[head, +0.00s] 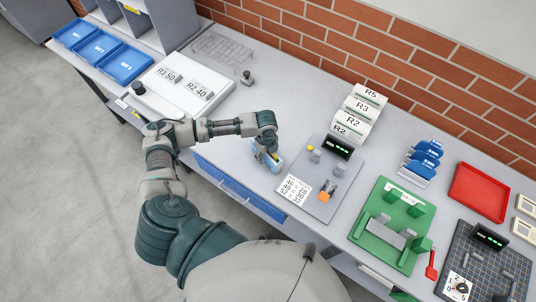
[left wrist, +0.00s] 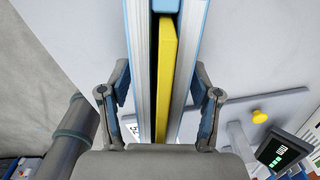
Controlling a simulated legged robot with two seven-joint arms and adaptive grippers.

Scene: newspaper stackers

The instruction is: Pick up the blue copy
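My left gripper (head: 266,153) is low over the table at the middle of the head view. A small blue and white piece (head: 270,163) is at its fingertips. In the left wrist view, two blue-edged white panels with a yellow strip (left wrist: 166,75) between them run between the fingers of the left gripper (left wrist: 161,85). The fingers stand on either side, very close to the panels; I cannot tell whether they press on them. Another group of blue pieces (head: 424,160) stands on the table at the right. I cannot tell which piece is the blue copy. My right gripper is not in view.
A grey board (head: 316,205) with a small display, a yellow knob and a printed sheet lies just right of the gripper. White R-labelled blocks (head: 357,112), a green fixture (head: 393,228) and a red tray (head: 479,192) are farther right. Blue bins (head: 103,49) are at the left.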

